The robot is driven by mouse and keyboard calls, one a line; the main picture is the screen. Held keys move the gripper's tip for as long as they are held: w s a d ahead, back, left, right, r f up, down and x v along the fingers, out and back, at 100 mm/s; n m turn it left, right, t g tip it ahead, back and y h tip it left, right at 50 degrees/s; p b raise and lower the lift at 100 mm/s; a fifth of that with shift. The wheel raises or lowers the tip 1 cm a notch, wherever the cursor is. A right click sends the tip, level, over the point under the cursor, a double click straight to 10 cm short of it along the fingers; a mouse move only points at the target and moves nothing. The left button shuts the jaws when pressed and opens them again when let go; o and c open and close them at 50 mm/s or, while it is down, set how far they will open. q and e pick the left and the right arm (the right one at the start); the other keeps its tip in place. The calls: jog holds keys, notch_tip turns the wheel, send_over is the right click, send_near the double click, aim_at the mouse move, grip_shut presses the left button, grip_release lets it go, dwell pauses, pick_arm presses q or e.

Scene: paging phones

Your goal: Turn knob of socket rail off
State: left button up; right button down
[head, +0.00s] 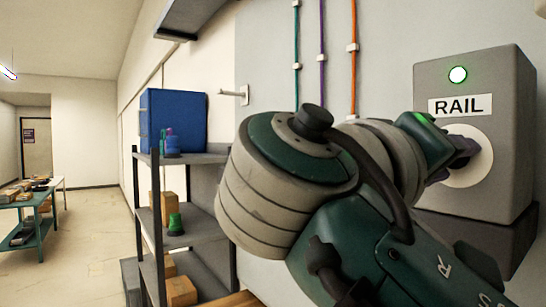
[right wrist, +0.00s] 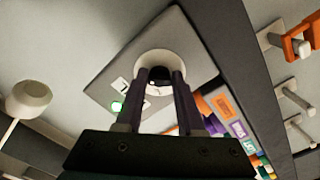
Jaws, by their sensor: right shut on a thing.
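The socket rail's grey box (head: 515,120) is mounted on the wall at the right of the head view, with a "RAIL" label and a lit green lamp (head: 457,74). A pale round disc (head: 480,170) sits below the label. My right gripper (head: 462,152) reaches the disc from the left and is shut on the knob at its centre, which it mostly hides in the head view. In the right wrist view the dark knob (right wrist: 160,73) sits between the two fingers of the gripper (right wrist: 160,82). The green lamp also shows there (right wrist: 117,106). My left gripper is not in view.
A shelf unit (head: 190,158) with a blue box (head: 173,120) and small items stands left of my arm. Coloured cables (head: 322,40) run down the wall. Pegs with an orange item (right wrist: 300,45) show at the right of the wrist view. Open floor (head: 85,250) lies at the left.

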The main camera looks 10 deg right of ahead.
jog(key=shift+n, duration=0.3)
jog(key=shift+d+r+n+p, duration=0.1)
jog(key=shift+r+n+p, duration=0.1)
jog(key=shift+n+p, duration=3.65)
jog(key=shift+r+n+p, duration=0.15)
jog(key=shift+n+p, duration=2.75)
jog(key=shift+n, duration=1.85)
jog(key=c, duration=0.5)
grip_release()
